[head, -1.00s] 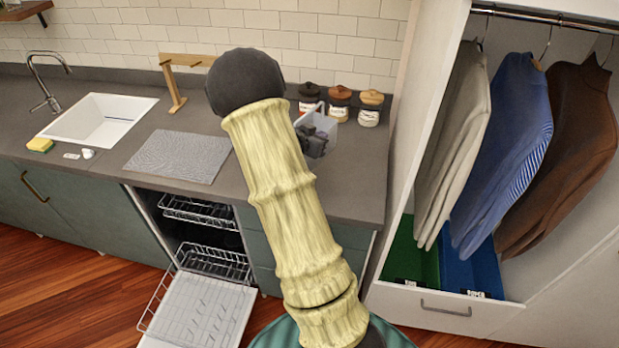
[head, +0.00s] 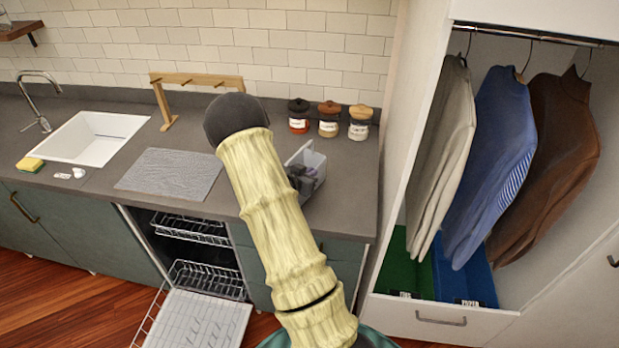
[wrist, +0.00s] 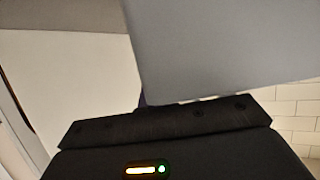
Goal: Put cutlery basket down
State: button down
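The cutlery basket (head: 317,162) is a small pale, translucent grey box with a raised edge. In the head view it is over the right part of the dark counter (head: 352,190), in front of the jars. I cannot tell whether its base touches the counter. My dark gripper (head: 301,181) is at the basket's near left side, partly hidden behind my arm, and appears shut on it. In the wrist view, a grey wall of the basket (wrist: 225,50) fills the upper right, close against my gripper; the fingertips are hidden.
Three lidded jars (head: 329,120) stand behind the basket by the tiled wall. A grey drying mat (head: 169,172), a wooden rack (head: 165,105) and a white sink (head: 96,137) lie left. The dishwasher (head: 203,322) is open below. A wardrobe (head: 410,170) bounds the right.

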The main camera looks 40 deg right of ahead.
notch_tip(320, 180, down, 2)
jog(key=shift+w, duration=0.1)
jog(key=shift+a+f, duration=0.15)
jog(key=c, duration=1.7)
grip_release()
jog(key=shift+d, duration=0.25)
jog(key=shift+s, duration=0.2)
jog(key=shift+a, duration=0.1)
jog(key=shift+r, duration=0.25)
jog(key=shift+a, duration=0.3)
jog(key=b+v, duration=0.2)
jog(key=v, duration=0.9)
jog(key=shift+a+r, duration=0.15)
